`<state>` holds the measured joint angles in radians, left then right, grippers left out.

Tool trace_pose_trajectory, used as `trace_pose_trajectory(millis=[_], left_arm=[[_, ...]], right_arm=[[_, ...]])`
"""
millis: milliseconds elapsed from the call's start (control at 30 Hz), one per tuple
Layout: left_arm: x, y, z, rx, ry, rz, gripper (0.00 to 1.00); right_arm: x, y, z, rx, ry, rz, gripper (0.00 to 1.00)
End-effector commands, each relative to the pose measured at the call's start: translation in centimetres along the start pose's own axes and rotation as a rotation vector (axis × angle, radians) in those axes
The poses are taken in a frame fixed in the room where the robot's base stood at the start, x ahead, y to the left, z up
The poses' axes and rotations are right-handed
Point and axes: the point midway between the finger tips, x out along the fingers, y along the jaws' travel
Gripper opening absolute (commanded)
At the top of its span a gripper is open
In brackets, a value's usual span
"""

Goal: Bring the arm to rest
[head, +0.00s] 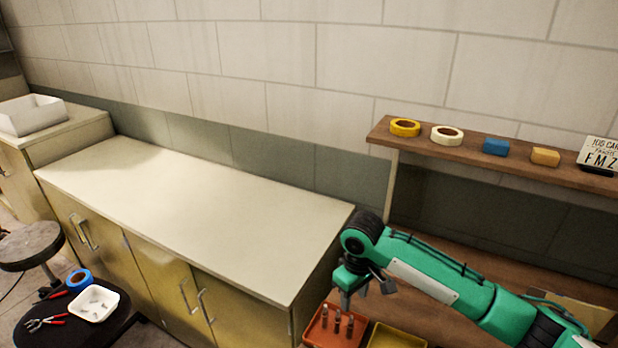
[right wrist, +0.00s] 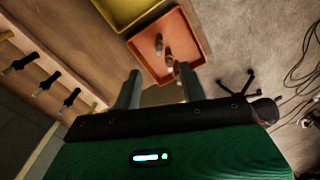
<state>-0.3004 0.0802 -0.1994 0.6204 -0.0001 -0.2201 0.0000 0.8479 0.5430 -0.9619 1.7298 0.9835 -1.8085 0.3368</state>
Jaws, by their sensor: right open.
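My right arm (head: 440,275) is green and comes in from the lower right. Its gripper (head: 362,298) points down just above the orange tray (head: 316,338). In the right wrist view the two grey fingers of the gripper (right wrist: 158,76) stand apart with nothing held between them. The orange tray (right wrist: 192,32) shows beyond the fingertips there, with small cylindrical pieces (right wrist: 170,62) standing in it. The gripper appears apart from these pieces. My left gripper is not in view.
A yellow tray (head: 396,338) stands beside the orange one. A wooden shelf (head: 480,150) above holds tape rolls and small blocks. A bare cream counter (head: 190,215) lies to the left. A stool seat (head: 70,325) holds a white dish, pliers and blue tape.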

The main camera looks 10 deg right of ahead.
Motion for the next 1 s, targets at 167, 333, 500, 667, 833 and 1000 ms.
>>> trace_pose_trajectory(millis=[167,333,500,667,833,1000], left_arm=[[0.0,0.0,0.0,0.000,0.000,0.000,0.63],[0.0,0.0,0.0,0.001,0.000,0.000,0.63],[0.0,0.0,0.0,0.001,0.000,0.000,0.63],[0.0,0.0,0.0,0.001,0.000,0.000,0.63],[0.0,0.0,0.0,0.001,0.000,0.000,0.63],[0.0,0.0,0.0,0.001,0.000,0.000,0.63]], right_arm=[[1.8,-2.6,0.7,-0.030,0.032,-0.032,0.42],[4.2,-6.8,2.1,-0.061,0.110,-0.082,0.42],[5.9,-10.2,4.0,-0.056,0.192,-0.124,0.42],[7.0,-12.3,6.3,-0.018,0.263,-0.148,0.42],[7.9,-13.4,9.4,0.052,0.321,-0.150,0.42],[8.6,-13.5,13.2,0.144,0.357,-0.125,0.42]])
